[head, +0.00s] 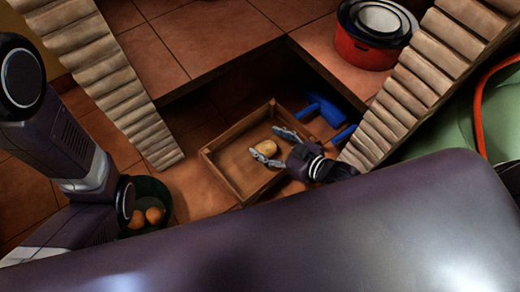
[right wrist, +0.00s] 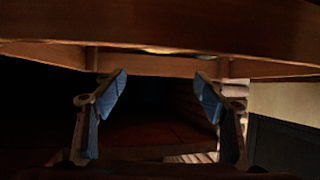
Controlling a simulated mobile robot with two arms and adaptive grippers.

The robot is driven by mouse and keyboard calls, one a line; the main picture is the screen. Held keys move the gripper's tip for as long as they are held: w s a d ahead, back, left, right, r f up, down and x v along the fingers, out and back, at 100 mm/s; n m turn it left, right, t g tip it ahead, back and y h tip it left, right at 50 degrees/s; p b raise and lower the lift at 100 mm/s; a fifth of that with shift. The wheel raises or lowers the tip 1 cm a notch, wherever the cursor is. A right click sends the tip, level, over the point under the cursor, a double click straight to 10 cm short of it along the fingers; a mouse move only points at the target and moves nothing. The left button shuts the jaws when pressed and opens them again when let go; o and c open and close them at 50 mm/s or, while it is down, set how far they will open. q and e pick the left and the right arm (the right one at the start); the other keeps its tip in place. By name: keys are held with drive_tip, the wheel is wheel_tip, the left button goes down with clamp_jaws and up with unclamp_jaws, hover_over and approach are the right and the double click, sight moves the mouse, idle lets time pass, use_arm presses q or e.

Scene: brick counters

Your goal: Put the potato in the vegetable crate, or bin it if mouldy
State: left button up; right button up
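The potato (head: 266,147) is pale tan and lies within the outline of the shallow wooden crate (head: 222,180). No mould shows on the side I see, but it is small in the picture. My right gripper (head: 272,146) is open at the crate's right side, with a fingertip on either side of the potato in the head view; I cannot tell if they touch it. In the right wrist view the fingers (right wrist: 159,84) are wide apart and empty, below a wooden crate board (right wrist: 160,32). A pale sliver, perhaps the potato, shows under that board. My left gripper is hidden.
A dark green bin (head: 160,188) with rounded orange-brown items stands left of the crate. Blue objects (head: 325,108) lie to its right. A red pot (head: 360,52) with bowls stands at the upper right. Slatted brick-like edges (head: 120,90) flank the opening.

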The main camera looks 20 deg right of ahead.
drive_tip(key=shift+o, duration=0.7)
drive_tip(key=shift+s+d, duration=0.1)
drive_tip(key=shift+s, duration=0.05)
drive_tip(key=v, duration=1.1)
drive_tip(key=shift+s+d+r, duration=0.15)
drive_tip(key=shift+s+r, duration=0.05)
